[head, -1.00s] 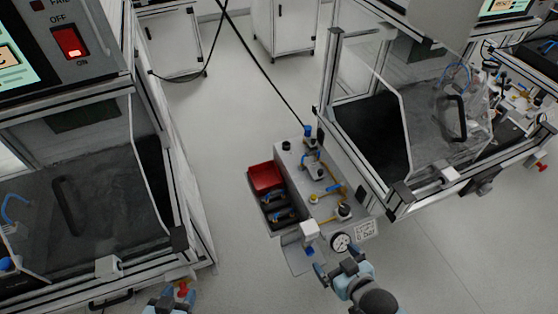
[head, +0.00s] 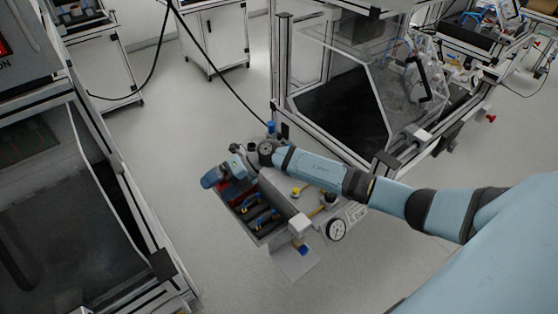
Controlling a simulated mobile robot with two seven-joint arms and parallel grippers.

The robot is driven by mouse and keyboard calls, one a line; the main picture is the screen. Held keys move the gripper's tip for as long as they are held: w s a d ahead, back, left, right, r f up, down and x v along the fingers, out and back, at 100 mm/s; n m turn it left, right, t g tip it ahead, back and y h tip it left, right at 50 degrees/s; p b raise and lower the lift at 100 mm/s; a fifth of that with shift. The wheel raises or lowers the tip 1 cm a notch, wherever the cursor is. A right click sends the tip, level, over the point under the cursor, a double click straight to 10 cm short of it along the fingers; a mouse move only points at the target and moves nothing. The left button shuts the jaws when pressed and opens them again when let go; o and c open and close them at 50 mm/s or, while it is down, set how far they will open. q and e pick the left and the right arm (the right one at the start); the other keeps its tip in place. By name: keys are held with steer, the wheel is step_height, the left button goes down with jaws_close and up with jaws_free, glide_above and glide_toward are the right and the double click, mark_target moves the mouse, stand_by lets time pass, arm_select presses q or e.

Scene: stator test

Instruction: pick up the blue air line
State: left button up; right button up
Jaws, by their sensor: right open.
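My right arm comes in from the right and reaches across the grey air unit (head: 288,212). Its gripper (head: 211,181) is open, over the red bin (head: 229,193) at the unit's far left corner, and hides most of that bin. Small blue pieces (head: 263,221) lie in the black bins in front of the red one. I cannot tell whether any of them is the blue air line. The arm covers the back part of the unit's top, where blue tubing showed earlier. I cannot tell whether the gripper touches anything. My left gripper is out of view.
A round gauge (head: 336,230) and a white block (head: 300,224) stand at the unit's front. A framed, clear-walled enclosure (head: 338,75) stands close behind on the right, and another cabinet (head: 75,215) on the left. The floor (head: 165,150) between is clear.

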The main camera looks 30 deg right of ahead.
steer(key=w+d+r+g+h+b, duration=0.1)
steer(key=w+d+h, duration=0.3)
steer(key=d, duration=0.5)
steer(key=w+d+r+n+h+b, duration=0.1)
steer(key=w+d+h+b, duration=0.15)
steer(key=d+h, duration=0.45)
steer(key=w+d+r+g+h+b, duration=0.15)
steer(key=w+d, duration=0.25)
steer(key=d, duration=0.8)
steer(key=shift+t+h, duration=0.25)
steer(key=f, duration=0.7)
steer(key=shift+w+a+f, duration=0.2)
steer(key=shift+a+f, duration=0.05)
step_height(320, 180, down, 6)
steer(key=shift+w+a+r, duration=0.1)
steer(key=shift+a+r, duration=0.05)
steer(key=shift+r, duration=0.1)
steer(key=shift+f, duration=0.35)
steer(key=shift+c, duration=0.2)
steer(key=c, duration=0.7)
